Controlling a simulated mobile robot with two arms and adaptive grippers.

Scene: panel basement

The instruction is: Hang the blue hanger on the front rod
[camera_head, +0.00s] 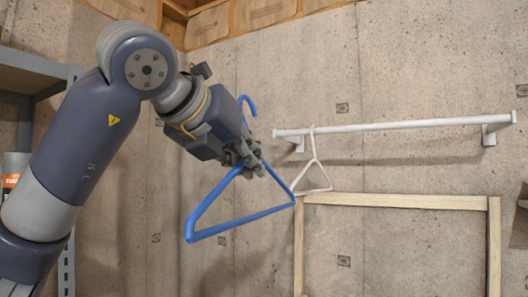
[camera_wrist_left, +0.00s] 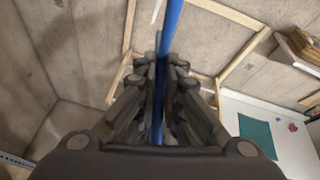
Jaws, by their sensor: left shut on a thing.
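The blue hanger (camera_head: 240,220) hangs in the air from my left gripper (camera_head: 250,158) in the head view. The gripper is shut on it just below its hook, and the hook rises free above the fingers. In the left wrist view the blue bar (camera_wrist_left: 170,20) runs between the closed fingers (camera_wrist_left: 163,85). The white rod (camera_head: 400,125) is fixed to the concrete wall, to the right of the hanger. The blue hook is apart from the rod, to the left of its left end. My right gripper is not in view.
A white hanger (camera_head: 313,172) hangs near the left end of the rod, close to the blue hanger's right corner. The rest of the rod is bare. A wooden frame (camera_head: 400,201) stands below it. A grey metal shelf (camera_head: 38,62) is at the left.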

